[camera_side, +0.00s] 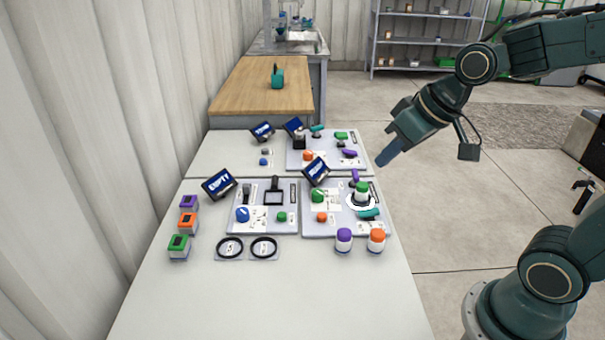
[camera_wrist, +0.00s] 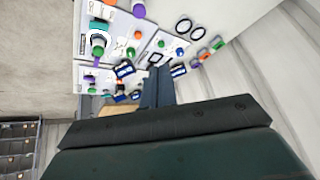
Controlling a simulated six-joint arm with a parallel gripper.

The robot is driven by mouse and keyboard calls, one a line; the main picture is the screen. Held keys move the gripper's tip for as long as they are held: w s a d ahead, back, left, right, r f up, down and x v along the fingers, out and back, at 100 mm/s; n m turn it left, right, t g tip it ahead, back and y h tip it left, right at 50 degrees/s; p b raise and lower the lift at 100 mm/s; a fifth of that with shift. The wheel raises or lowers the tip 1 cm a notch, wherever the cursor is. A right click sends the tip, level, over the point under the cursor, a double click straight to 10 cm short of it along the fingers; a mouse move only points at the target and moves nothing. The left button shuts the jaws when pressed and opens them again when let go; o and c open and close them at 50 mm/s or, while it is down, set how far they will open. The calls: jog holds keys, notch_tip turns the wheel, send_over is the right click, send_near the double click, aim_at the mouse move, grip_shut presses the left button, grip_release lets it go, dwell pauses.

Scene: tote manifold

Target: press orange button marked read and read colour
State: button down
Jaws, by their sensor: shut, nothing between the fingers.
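An orange button (camera_side: 321,216) sits on the front right panel (camera_side: 336,228), below a green knob (camera_side: 318,195). A second orange button (camera_side: 308,155) is on the back panel. The labels are too small to tell which is marked read. A tilted blue screen (camera_side: 316,171) stands over the front right panel; its text is unclear. A white jar with a green cap (camera_side: 361,193) stands on that panel's round white plate. My gripper (camera_side: 385,158) is shut and empty, in the air to the right of the panels, touching nothing. Its fingers (camera_wrist: 157,87) also show in the wrist view.
A purple-capped jar (camera_side: 344,240) and an orange-capped jar (camera_side: 376,240) stand at the panel's front edge. A left panel (camera_side: 262,226) has a blue knob and a screen (camera_side: 219,184). Several coloured blocks (camera_side: 187,222) stand at left. The table front (camera_side: 270,300) is clear.

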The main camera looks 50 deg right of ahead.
jog(key=w+d+f+m+y, duration=0.1)
jog(key=w+d+f+m, duration=0.1)
jog(key=w+f, duration=0.7)
jog(key=m+t+y, duration=0.1)
jog(key=m+t, duration=0.1)
jog(key=m, duration=0.1)
send_over(326, 217)
notch_tip(326, 217, down, 7)
jog(key=shift+f, duration=0.2)
jog(key=shift+f, duration=4.25)
